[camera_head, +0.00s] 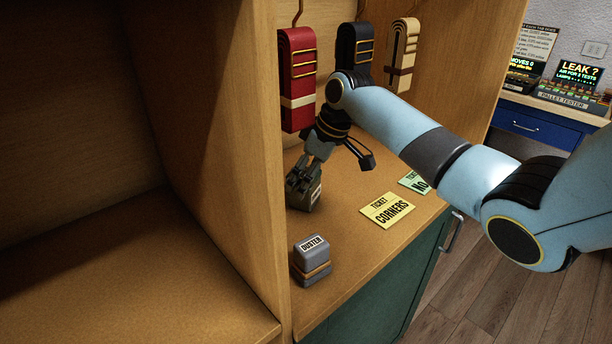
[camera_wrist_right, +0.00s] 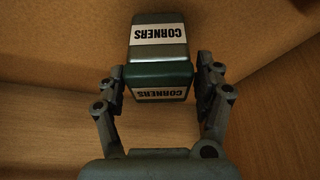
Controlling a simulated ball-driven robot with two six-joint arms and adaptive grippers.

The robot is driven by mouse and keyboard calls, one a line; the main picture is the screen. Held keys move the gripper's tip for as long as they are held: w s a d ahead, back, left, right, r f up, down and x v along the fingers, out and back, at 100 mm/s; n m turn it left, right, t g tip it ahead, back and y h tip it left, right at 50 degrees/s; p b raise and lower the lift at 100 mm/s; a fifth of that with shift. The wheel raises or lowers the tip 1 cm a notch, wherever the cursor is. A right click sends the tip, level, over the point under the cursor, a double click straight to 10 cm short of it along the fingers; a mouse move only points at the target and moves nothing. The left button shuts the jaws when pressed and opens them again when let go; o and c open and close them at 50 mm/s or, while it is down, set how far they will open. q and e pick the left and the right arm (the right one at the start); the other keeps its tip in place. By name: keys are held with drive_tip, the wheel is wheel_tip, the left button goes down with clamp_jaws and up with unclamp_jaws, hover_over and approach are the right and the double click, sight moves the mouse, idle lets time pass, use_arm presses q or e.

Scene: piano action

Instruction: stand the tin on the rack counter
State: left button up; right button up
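The tin labelled CORNERS (camera_wrist_right: 160,55) is a dark green-grey box with white labels. In the right wrist view it lies between the two fingers of my right gripper (camera_wrist_right: 161,80), and both fingertips appear to press its sides. In the head view my right gripper (camera_head: 303,180) points down over the rack counter (camera_head: 345,255), and the tin (camera_head: 315,196) shows partly behind its fingers. The tin is at or just above the counter; contact underneath is hard to tell. My left gripper is not in view.
A grey box labelled DUSTER (camera_head: 311,262) stands nearer on the counter. A yellow CORNERS ticket (camera_head: 387,210) and a green ticket (camera_head: 415,183) lie to the right. Red (camera_head: 297,80), dark (camera_head: 353,52) and cream (camera_head: 403,55) items hang on hooks behind. A wooden partition (camera_head: 262,150) stands left.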

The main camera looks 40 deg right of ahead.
drive_tip(key=shift+o, duration=0.7)
drive_tip(key=shift+s+r, duration=0.1)
drive_tip(key=shift+s, duration=0.1)
drive_tip(key=shift+w, duration=0.1)
drive_tip(key=shift+d+r, duration=0.15)
drive_tip(key=shift+r, duration=0.15)
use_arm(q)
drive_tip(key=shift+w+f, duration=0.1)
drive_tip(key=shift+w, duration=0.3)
use_arm(e)
drive_tip(key=v, duration=0.7)
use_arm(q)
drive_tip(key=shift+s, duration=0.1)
use_arm(e)
drive_tip(key=shift+f, duration=0.1)
